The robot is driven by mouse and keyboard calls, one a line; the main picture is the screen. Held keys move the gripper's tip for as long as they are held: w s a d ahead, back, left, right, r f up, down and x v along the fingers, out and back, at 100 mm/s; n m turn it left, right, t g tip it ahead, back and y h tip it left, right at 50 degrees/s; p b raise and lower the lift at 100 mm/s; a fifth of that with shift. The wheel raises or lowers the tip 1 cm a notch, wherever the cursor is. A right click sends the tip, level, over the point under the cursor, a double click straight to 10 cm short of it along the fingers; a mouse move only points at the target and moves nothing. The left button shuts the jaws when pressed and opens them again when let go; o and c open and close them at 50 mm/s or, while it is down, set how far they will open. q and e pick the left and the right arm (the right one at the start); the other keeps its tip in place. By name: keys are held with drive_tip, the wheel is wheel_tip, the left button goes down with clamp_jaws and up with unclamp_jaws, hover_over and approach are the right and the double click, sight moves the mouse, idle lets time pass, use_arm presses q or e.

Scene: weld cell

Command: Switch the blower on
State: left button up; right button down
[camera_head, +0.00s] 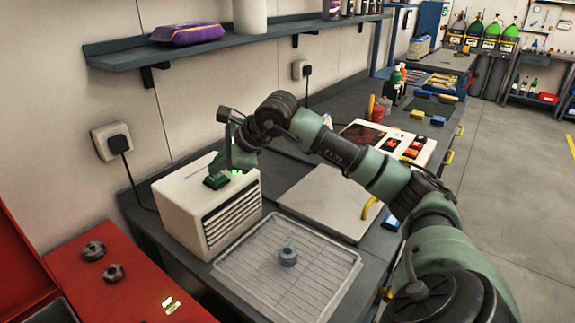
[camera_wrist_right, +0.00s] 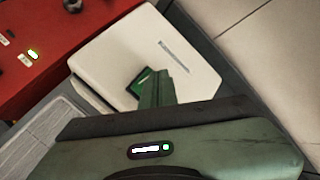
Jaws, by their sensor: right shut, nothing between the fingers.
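The blower, a white box (camera_head: 190,212) with dark louvres on its front, stands on the dark bench against the wall. It also fills the upper middle of the right wrist view (camera_wrist_right: 125,50). A green switch (camera_head: 214,182) sits on its top and shows in the wrist view (camera_wrist_right: 137,84), partly hidden by my fingers. My right gripper (camera_head: 221,173) is shut and empty, its fingertips at the switch. In the wrist view the fingers (camera_wrist_right: 156,85) overlap the switch's right edge; whether they touch it I cannot tell. My left gripper is not in view.
A wire rack (camera_head: 250,282) with a small grey part (camera_head: 288,255) lies in front of the blower. A red unit with knobs (camera_head: 115,285) stands at lower left. A shelf (camera_head: 125,60) hangs above. A pale panel (camera_head: 325,205) lies to the right.

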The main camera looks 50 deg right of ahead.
sight(219, 178)
drive_tip(key=shift+r, duration=0.35)
wheel_tip(219, 178, up, 6)
drive_tip(key=p, duration=0.4)
idle(0.4)
